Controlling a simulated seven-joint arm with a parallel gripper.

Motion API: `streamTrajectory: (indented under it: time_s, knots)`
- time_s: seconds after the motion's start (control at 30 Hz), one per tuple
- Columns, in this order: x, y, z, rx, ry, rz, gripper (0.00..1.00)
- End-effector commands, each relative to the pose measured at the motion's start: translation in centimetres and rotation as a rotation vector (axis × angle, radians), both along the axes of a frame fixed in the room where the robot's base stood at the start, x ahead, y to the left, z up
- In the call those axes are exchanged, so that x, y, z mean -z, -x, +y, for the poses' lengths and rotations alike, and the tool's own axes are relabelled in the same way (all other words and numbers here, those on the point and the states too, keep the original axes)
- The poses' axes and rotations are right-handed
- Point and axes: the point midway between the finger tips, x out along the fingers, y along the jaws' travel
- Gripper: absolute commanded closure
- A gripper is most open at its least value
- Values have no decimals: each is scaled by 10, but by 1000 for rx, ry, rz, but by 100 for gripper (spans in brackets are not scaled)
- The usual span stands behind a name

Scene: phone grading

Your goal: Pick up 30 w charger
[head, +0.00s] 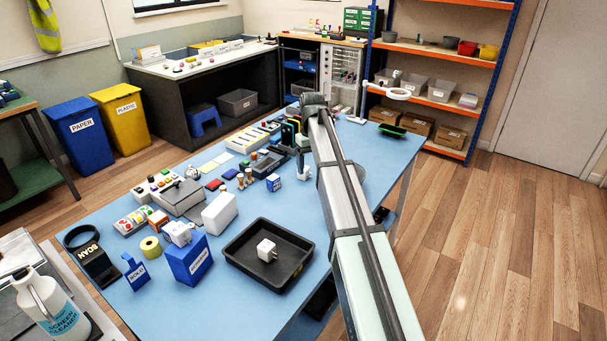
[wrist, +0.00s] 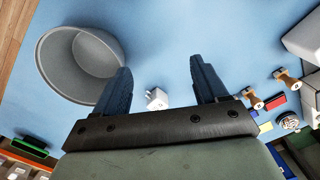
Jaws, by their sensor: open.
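My gripper (wrist: 160,65) is open, its two dark blue fingers spread apart in the wrist view. A small white charger (wrist: 157,98) with prongs shows between the fingers, over the blue table; nothing is gripped. Another white charger (head: 267,250) lies in a black tray (head: 236,272) at the front. A further white plug-like item (head: 180,233) sits at a blue box (head: 190,262). No wattage marking is readable.
A grey bowl (wrist: 60,65) stands close beside the left finger in the wrist view. Wooden-handled stamps (wrist: 253,98) stand to the right, by a red pad (wrist: 265,126). A white box (head: 220,213) stands left of the tray. Blue table surface ahead of the fingertips is clear.

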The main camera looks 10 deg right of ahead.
Motion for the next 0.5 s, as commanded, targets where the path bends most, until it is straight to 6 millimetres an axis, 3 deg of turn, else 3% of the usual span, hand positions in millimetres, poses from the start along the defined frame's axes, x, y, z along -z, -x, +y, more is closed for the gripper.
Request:
streamTrajectory:
  time_s: [0.03, 0.2, 0.5]
  knots:
    - [-1, -17, -3, 59, 4, 0, 28]
    - [-3, -54, -9, 312, 18, -6, 28]
    - [-9, -104, -10, 853, 43, -20, 28]
